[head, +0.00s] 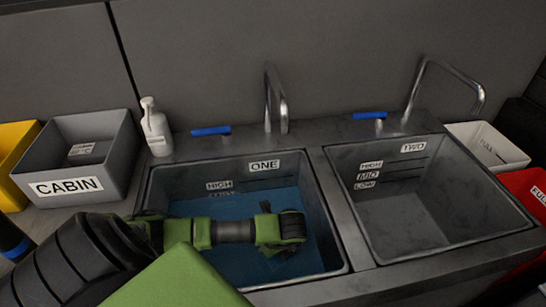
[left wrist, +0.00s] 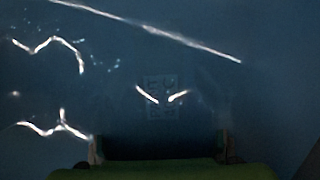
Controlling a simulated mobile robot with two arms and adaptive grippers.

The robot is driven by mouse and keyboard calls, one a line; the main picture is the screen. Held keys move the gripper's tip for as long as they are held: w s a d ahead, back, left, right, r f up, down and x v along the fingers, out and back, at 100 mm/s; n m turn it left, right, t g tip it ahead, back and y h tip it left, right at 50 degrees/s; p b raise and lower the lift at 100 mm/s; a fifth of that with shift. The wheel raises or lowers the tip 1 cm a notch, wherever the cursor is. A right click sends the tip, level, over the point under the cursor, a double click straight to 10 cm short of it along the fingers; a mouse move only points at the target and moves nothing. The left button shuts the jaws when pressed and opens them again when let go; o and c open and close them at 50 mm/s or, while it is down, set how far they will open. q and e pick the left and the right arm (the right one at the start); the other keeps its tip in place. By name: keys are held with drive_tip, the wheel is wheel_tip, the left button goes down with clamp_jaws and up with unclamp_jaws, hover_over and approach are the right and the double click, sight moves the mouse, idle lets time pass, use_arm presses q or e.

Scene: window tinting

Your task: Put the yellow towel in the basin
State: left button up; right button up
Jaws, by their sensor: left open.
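The yellow towel cannot be made out in either view. The left basin (head: 333,262), labelled ONE, holds blue water (head: 233,207). The right basin (head: 413,218), labelled TWO, looks empty of water. My left arm reaches in from the left over basin ONE, and its gripper end (head: 290,228) is over the blue water. My right gripper is not in view.
A grey CABIN bin (head: 105,135) and a white pump bottle (head: 156,130) stand left of basin ONE. A yellow bin (head: 14,150) is at the far left. Metal faucets (head: 275,95) rise behind the basins. White (head: 487,142) and red (head: 530,190) bins stand at right.

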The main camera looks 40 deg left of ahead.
use_arm(q)
drive_tip(key=v, duration=0.8)
drive_tip(key=shift+r, duration=0.15)
